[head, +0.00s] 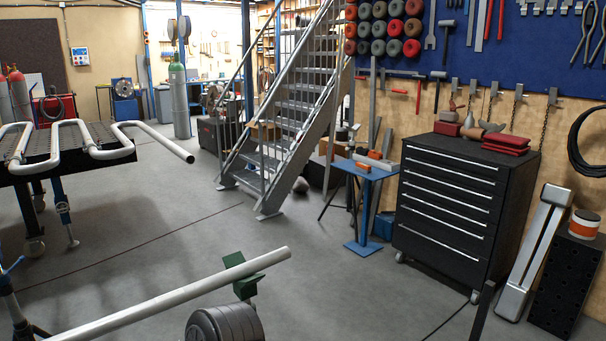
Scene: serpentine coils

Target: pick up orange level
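A small blue stand (367,171) with a flat top and a single post stands on the floor right of the stairs. On its top lie small orange pieces, one at the front edge (362,167) and one farther back (375,155), beside a pale grey bar. At this distance I cannot tell which of them is the orange level. Neither of my grippers is in view.
A black drawer cabinet (452,210) stands right of the stand, with red items on top. Metal stairs (290,115) rise to its left. A long pale pipe (180,300) crosses the near foreground beside a dark ribbed round object (225,325). The middle floor is clear.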

